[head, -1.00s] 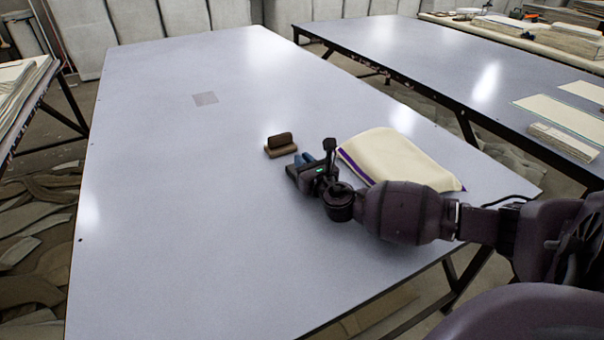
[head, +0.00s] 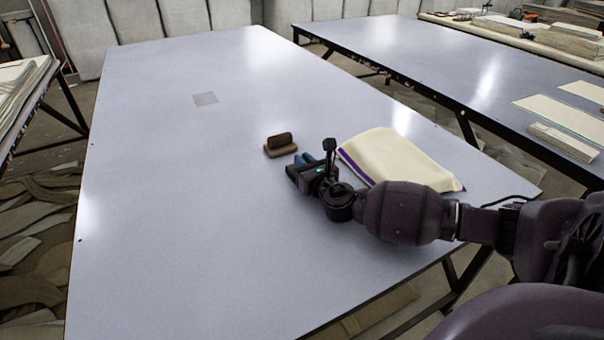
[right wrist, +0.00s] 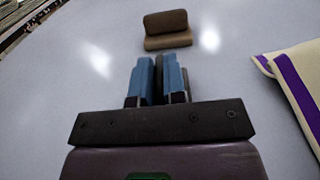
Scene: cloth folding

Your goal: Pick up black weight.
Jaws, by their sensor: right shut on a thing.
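My right gripper (head: 304,163) is low over the table, beside the cream cloth. Its blue fingers also show in the right wrist view (right wrist: 158,80). They are shut on a dark, narrow thing between them, the black weight (right wrist: 159,75). Only a thin strip of the weight shows there. In the head view the fingers and wrist largely hide it, and I cannot tell whether it is clear of the table. My left gripper is not in view.
A brown weight (head: 280,146) with an upright grip stands just beyond my right fingertips, also seen in the right wrist view (right wrist: 167,30). A folded cream cloth with purple edging (head: 398,158) lies right of the gripper. The grey table (head: 190,220) is clear on the left.

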